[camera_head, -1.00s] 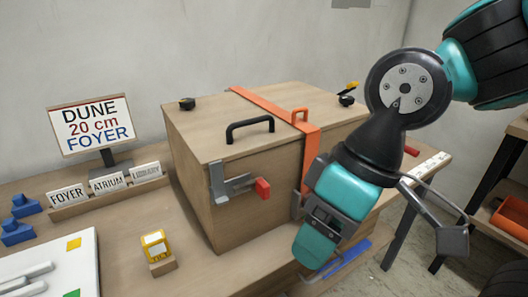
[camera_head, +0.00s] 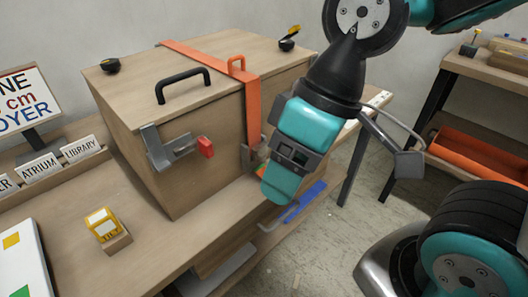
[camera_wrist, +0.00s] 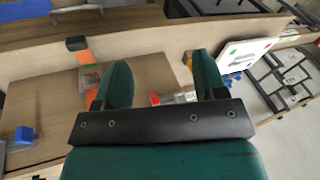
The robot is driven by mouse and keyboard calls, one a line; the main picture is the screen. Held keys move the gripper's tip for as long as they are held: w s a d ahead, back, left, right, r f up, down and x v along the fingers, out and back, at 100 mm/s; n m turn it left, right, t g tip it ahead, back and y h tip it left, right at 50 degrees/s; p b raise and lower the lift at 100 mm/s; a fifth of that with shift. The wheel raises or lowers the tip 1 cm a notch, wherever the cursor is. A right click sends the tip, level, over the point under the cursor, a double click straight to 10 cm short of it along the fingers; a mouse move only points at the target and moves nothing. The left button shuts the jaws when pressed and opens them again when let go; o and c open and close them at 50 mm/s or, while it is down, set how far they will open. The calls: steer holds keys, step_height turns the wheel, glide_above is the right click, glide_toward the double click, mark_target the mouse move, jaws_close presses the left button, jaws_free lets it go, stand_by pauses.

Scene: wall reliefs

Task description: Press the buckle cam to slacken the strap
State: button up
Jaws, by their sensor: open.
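The wooden crate (camera_head: 200,150) has an orange strap (camera_head: 253,105) running over its lid and down its front. The strap also shows in the wrist view (camera_wrist: 84,57), left of my fingers, with a grey buckle (camera_wrist: 91,77) between its orange parts. My gripper is in front of the crate's right part, close to the strap. In the wrist view its teal fingers (camera_wrist: 162,78) are apart with nothing held between them. I cannot tell whether a finger touches the buckle.
A grey latch with a red handle (camera_head: 205,147) sticks out from the crate's front, left of the strap. A black handle (camera_head: 183,84) is on the lid. A yellow block (camera_head: 103,224) stands on the bench in front. Another bench (camera_head: 480,80) is at right, beyond open floor.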

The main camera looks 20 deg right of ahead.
jaws_close()
stand_by(0.3)
stand_by(1.6)
